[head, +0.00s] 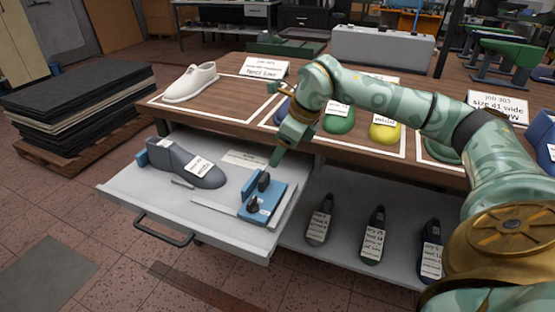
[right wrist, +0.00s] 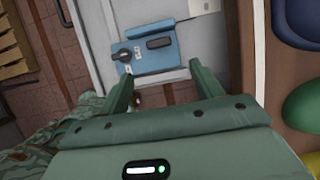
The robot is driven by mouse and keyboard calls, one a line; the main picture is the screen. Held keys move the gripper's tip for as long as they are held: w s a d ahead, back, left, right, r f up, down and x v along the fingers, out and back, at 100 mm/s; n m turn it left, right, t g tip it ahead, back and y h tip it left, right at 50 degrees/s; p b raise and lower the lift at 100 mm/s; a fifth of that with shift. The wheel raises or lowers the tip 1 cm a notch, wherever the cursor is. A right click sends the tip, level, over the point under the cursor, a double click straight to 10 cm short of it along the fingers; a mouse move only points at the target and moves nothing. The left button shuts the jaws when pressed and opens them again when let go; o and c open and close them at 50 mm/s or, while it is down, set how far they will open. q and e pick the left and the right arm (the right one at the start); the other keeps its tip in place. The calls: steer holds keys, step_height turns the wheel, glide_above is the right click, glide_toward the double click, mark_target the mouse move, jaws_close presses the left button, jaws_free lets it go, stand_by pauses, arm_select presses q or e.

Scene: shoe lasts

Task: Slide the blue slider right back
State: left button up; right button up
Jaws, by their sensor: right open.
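The blue slider (head: 257,213) sits on a grey rail at the right end of the open pale drawer (head: 207,228). It carries a black knob and a dark upright pad. A grey shoe last (head: 188,166) with a white label lies in the drawer to its left, with a gap between them. My right gripper (head: 274,158) is above and behind the slider, empty. In the right wrist view the slider (right wrist: 142,62) lies beyond the open fingers (right wrist: 166,80), apart from them. My left gripper is not in view.
The wooden tabletop (head: 236,93) above holds a white shoe (head: 190,83) and green and yellow lasts. Several dark lasts lie on a lower shelf (head: 340,262) right of the drawer. A black handle (head: 163,232) is on the drawer front.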

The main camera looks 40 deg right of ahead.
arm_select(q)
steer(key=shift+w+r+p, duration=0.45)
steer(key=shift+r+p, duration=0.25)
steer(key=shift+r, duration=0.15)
arm_select(e)
steer(key=v, duration=0.5)
steer(key=shift+s, duration=0.1)
